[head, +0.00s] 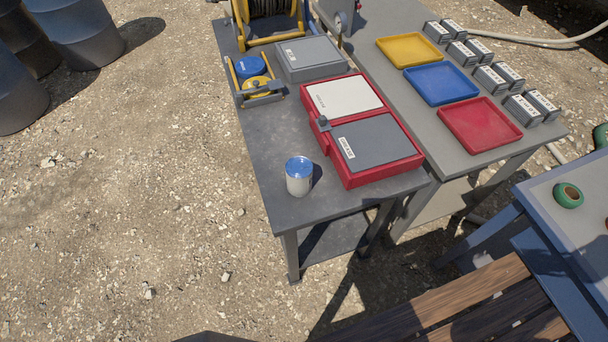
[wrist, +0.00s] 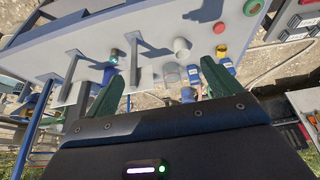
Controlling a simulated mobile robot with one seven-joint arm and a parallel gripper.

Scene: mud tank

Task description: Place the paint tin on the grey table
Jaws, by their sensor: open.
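The paint tin (head: 299,181), pale with a blue lid, stands upright near the front left corner of a dark grey table (head: 265,150) in the head view. Nothing is touching it. My gripper (wrist: 161,72) shows only in the wrist view, with its two green fingers spread wide apart. I see nothing held between them. The gripper is not in the head view, and I cannot make out the tin in the wrist view.
A red case (head: 370,148), a grey box (head: 309,57) and a yellow-framed reel share the dark table. A lighter grey table beside it holds yellow, blue and red trays (head: 478,123) and several small blocks. In the wrist view, a pale panel (wrist: 150,20) with pegs lies beyond my fingers.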

